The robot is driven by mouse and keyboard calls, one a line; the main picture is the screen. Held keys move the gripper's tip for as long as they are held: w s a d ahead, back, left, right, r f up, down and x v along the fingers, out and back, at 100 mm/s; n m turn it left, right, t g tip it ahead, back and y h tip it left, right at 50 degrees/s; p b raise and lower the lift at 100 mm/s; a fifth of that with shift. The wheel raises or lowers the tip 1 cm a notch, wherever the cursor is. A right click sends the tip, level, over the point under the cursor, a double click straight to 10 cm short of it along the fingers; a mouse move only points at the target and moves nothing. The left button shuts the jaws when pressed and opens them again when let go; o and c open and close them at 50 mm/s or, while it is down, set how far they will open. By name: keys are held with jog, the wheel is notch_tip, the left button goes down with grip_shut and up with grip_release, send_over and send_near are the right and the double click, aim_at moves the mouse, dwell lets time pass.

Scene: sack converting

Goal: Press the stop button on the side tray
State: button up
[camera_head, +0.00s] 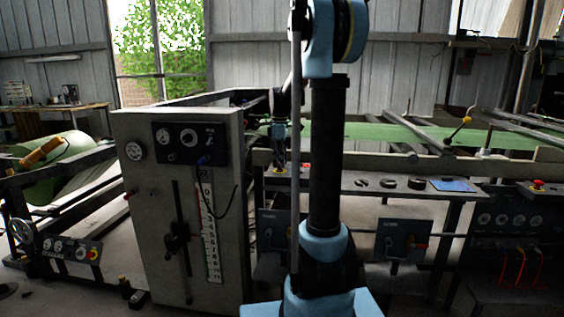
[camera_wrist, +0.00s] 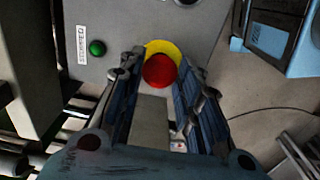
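In the wrist view a red mushroom button (camera_wrist: 159,72) on a yellow disc (camera_wrist: 164,46) sits on a grey panel (camera_wrist: 130,22). It appears between the tips of my gripper (camera_wrist: 157,76), whose two dark fingers are apart with nothing held. I cannot tell whether a finger touches the button. In the head view my gripper (camera_head: 280,164) points down at the left end of the narrow grey side tray (camera_head: 340,181). My arm hides part of the tray there, and the button is too small to make out clearly.
A green button (camera_wrist: 96,47) and a white label (camera_wrist: 82,45) are beside the red button. Dark discs (camera_head: 388,183) and a blue sheet (camera_head: 453,185) lie along the tray. A grey control cabinet (camera_head: 150,215) stands left of my arm. Another red button (camera_head: 538,184) is far right.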

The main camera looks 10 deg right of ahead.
jog(key=shift+s, duration=0.1)
grip_shut()
jog(key=shift+s+f, duration=0.1)
jog(key=shift+f, duration=0.5)
jog(key=o, duration=1)
grip_release()
jog(key=shift+c, duration=0.2)
jog(key=shift+r, duration=0.1)
jog(key=shift+r, duration=0.4)
notch_tip(320, 180, up, 11)
